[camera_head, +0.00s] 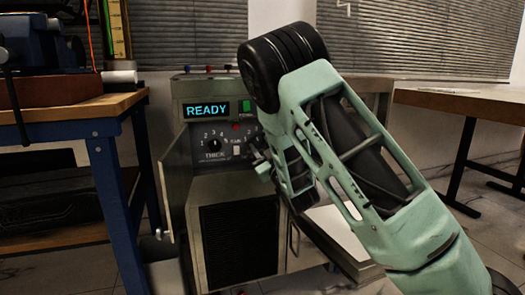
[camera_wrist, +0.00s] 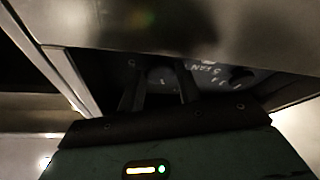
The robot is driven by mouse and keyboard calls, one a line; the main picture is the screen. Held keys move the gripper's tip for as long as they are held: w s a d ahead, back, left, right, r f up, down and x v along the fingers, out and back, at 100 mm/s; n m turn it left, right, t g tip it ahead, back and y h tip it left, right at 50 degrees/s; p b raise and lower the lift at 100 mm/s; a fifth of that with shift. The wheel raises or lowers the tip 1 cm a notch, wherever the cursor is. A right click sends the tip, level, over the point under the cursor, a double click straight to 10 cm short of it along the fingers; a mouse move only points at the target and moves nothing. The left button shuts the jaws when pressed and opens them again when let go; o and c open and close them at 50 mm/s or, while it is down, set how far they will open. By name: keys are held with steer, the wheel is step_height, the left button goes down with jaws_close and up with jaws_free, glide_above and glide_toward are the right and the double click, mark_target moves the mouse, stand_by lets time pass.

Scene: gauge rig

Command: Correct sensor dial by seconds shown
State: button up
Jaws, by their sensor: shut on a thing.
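The grey machine (camera_head: 235,188) has a lit display (camera_head: 206,109) reading "READY". A black dial marked THICK (camera_head: 213,144) with a number scale sits on its front panel, left of my gripper. My gripper (camera_head: 262,168) is at the right part of this panel. In the wrist view its two dark fingers (camera_wrist: 158,95) reach under a metal edge and are closed around a dim round knob (camera_wrist: 160,76). White scale marks (camera_wrist: 208,68) show upside down beside the knob, with a second dark knob (camera_wrist: 241,77) to the right. The held knob's label and setting cannot be read.
A blue-legged workbench (camera_head: 108,120) stands to the left, close to an open panel door (camera_head: 172,195). A green button (camera_head: 244,105) is right of the display. A table (camera_head: 470,100) stands at the right. A metal edge (camera_wrist: 150,55) overhangs the fingers.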

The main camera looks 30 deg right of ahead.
steer(key=m+h+b, duration=0.1)
steer(key=m, duration=0.2)
steer(key=m+h+b, duration=0.1)
steer(key=m+h, duration=0.1)
steer(key=m, duration=0.1)
steer(key=shift+a+f+m+h, duration=0.1)
steer(key=shift+a+m+h, duration=0.1)
steer(key=shift+m+h, duration=0.15)
steer(key=shift+m, duration=0.35)
steer(key=o, duration=0.9)
steer(key=shift+o, duration=0.2)
